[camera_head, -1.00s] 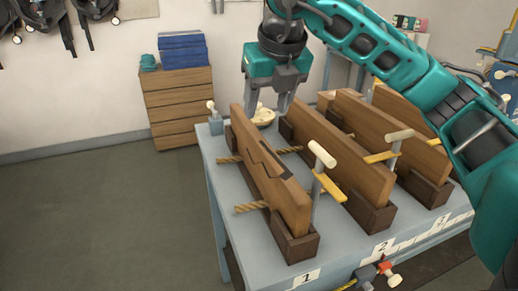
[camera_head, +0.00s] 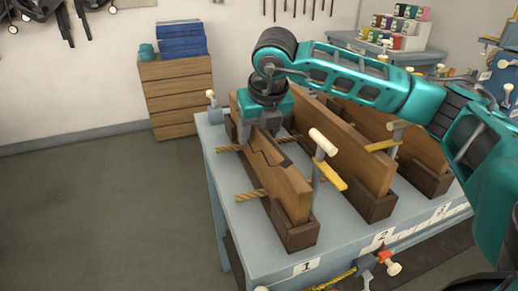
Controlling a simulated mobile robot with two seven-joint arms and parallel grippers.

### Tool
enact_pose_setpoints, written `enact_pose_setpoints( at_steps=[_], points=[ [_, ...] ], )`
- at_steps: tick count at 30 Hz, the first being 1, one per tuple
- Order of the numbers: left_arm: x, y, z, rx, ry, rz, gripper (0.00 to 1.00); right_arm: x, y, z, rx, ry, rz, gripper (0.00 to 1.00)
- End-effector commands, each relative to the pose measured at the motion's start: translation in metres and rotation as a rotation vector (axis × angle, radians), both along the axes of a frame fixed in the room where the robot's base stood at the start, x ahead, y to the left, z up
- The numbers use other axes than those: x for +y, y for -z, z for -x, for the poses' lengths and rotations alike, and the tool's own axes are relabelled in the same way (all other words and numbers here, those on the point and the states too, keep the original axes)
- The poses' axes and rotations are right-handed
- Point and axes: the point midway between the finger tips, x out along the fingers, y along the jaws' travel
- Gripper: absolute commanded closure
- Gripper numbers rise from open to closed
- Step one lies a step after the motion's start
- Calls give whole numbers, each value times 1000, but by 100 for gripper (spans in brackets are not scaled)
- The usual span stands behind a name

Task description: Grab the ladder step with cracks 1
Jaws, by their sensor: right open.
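The ladder step with cracks 1 (camera_head: 284,182) is a brown wooden board with a dark jagged crack along its upper edge. It stands upright in a dark wooden holder (camera_head: 297,236) behind the label 1 (camera_head: 307,266). Rope ends (camera_head: 252,195) stick out from its left side. My right gripper (camera_head: 262,138) points down at the far part of this board, its fingers around or beside the top edge; I cannot tell whether they touch it. The gripper is open. The far end of the board is partly hidden by the gripper. My left gripper is not in view.
Board 2 (camera_head: 340,150) and another board (camera_head: 405,145) stand in holders to the right. A clamp with a pale handle (camera_head: 323,142) rises between boards 1 and 2. A wooden drawer cabinet (camera_head: 178,95) stands at the back left. The floor at left is clear.

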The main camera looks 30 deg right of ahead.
Motion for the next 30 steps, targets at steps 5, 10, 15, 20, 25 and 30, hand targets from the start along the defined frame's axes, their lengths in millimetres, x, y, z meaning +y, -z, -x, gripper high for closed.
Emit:
enact_pose_setpoints(
  at_steps=[5, 10, 15, 20, 25, 30],
  points=[
    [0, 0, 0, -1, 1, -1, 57, -1, 9, -4, 0, -1, 0, 44],
    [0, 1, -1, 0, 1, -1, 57, -1, 9, -4, -1, -1, 0, 44],
    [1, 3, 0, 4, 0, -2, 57, -1, 9, -4, 0, -1, -1, 60],
    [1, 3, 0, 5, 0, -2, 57, 0, 9, -4, 0, -1, -1, 75],
    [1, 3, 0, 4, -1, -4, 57, 0, 9, -4, 0, -1, -1, 92],
    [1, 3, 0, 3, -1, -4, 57, 0, 9, -4, -1, -1, 0, 100]
  ],
)
